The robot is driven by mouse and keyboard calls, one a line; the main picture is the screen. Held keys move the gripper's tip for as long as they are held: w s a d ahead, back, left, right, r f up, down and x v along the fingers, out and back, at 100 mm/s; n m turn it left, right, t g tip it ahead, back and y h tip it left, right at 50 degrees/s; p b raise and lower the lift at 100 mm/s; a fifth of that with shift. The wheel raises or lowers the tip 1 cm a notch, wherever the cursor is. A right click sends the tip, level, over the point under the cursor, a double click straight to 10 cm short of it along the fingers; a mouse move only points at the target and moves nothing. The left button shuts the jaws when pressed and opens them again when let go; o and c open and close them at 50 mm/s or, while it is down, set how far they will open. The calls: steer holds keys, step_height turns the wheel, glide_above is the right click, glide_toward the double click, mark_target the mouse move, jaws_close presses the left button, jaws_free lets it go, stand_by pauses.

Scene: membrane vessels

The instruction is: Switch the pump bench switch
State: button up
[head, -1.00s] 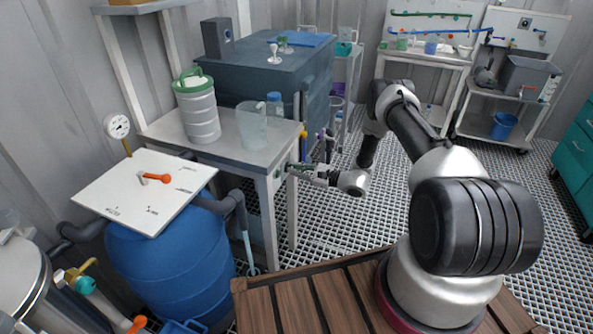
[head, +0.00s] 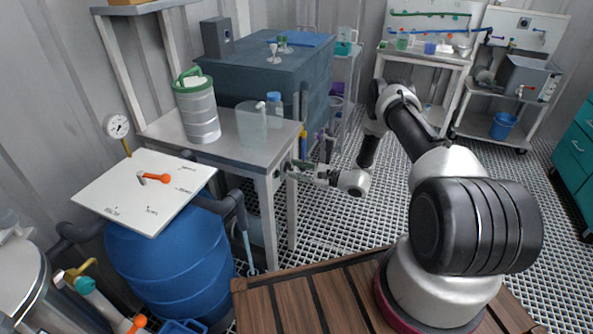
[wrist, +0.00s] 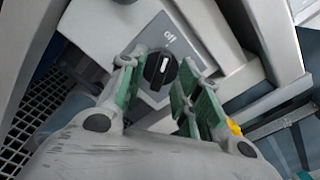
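The pump bench switch is a black rotary knob (wrist: 160,69) with a white pointer line on a grey plate, in the wrist view. The word "off" is printed above it, and the pointer line is roughly in line with that word. My gripper (wrist: 157,82) has green-padded fingers spread apart, one on each side of the knob. I cannot tell whether the pads touch the knob. In the head view my gripper (head: 291,169) is at the front right corner of the metal bench (head: 180,146); the knob is too small or hidden there.
A green-lidded canister (head: 198,112), a clear beaker (head: 251,124) and a blue-capped bottle (head: 274,104) stand on the bench above. A blue barrel (head: 170,265) with a white panel (head: 120,199) stands at the left. A bench leg is close beside my gripper.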

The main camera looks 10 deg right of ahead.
steer(key=v, duration=1.2)
steer(key=shift+f, duration=0.1)
